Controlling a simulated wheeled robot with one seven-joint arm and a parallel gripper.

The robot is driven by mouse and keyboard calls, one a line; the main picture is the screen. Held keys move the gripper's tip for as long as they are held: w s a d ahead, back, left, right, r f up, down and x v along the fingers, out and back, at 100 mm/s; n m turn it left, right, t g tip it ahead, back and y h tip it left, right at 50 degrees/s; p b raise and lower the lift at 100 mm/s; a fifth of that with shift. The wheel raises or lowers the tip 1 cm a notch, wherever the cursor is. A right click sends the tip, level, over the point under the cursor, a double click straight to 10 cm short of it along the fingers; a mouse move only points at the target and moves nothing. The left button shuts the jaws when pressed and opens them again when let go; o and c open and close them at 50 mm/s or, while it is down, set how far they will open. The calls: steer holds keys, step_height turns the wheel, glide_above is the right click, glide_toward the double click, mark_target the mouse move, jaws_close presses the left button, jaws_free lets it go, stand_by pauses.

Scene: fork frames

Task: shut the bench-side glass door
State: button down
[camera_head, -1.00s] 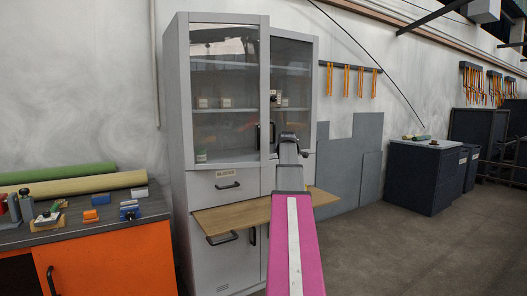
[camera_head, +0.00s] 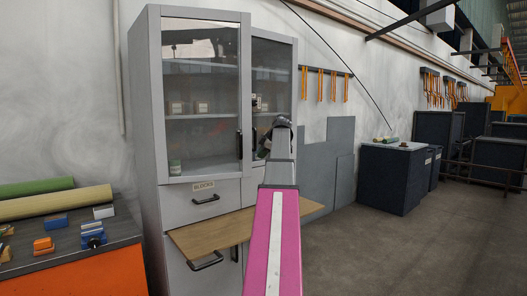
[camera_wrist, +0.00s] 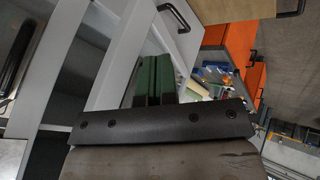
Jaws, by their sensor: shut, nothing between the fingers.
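The grey cabinet's bench-side glass door (camera_head: 202,90) is the left one in the head view, nearer the orange bench. Its handle edge appears to stand a little forward of the right glass door (camera_head: 272,85), so it looks ajar. Its black handle (camera_head: 239,145) is upright at its right edge. My gripper (camera_head: 277,128) is in front of the right door, just right of that handle; its fingertips are hidden there. In the wrist view, my gripper (camera_wrist: 152,62) has its dark green fingers together and empty, near pale cabinet panels. Contact with the door cannot be told.
The orange bench (camera_head: 85,275) with rolls and tools is at left. Grey sheets (camera_head: 328,160) lean right of the cabinet. Floor is clear at right.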

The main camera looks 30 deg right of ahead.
mark_target(249, 166)
steer(key=w+f, duration=0.1)
steer(key=w, duration=0.1)
steer(key=w+f, duration=0.3)
steer(key=w, duration=0.1)
steer(key=shift+w+f, duration=0.15)
steer(key=shift+w, duration=0.25)
steer(key=shift+w, duration=0.1)
steer(key=w+d, duration=0.2)
steer(key=w, duration=0.7)
steer(key=shift+w, duration=0.4)
